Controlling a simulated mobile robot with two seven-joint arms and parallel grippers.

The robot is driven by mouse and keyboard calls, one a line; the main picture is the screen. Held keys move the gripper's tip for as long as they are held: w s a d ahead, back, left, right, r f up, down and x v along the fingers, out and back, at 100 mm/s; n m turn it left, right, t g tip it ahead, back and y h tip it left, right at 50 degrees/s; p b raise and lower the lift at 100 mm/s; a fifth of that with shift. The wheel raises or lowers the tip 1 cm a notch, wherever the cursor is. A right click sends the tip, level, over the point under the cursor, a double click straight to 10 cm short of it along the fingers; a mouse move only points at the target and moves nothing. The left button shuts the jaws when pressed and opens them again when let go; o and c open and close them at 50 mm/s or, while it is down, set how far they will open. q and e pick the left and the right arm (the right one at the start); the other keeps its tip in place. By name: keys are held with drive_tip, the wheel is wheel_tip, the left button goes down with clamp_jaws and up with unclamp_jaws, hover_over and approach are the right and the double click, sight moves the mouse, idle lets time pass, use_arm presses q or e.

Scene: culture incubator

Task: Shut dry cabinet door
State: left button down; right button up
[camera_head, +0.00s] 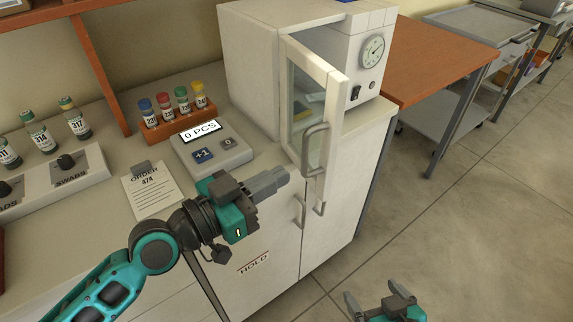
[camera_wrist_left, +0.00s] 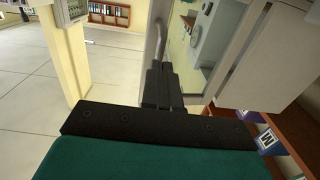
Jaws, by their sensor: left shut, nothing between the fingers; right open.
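The dry cabinet (camera_head: 250,60) is a white box on the counter. Its glass-paned door (camera_head: 330,100) stands partly open, swung out over the counter's front edge. A grey bar handle (camera_head: 315,150) is on the door's outer edge. My left gripper (camera_head: 284,177) is shut and empty, in front of the counter, below and left of the handle. In the left wrist view, the left gripper (camera_wrist_left: 163,85) points at the door (camera_wrist_left: 158,35); whether it touches is unclear. My right gripper (camera_head: 378,300) is open and empty, low over the floor.
A counting device (camera_head: 212,150) and a rack of capped vials (camera_head: 178,118) stand left of the cabinet. The order sheet (camera_head: 152,190) lies on the counter. A panel with a dial (camera_head: 372,52) is right of the door. The floor (camera_head: 480,220) at the right is clear.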

use_arm(q)
drive_tip(key=shift+x, duration=1.5)
drive_tip(key=shift+d, duration=0.1)
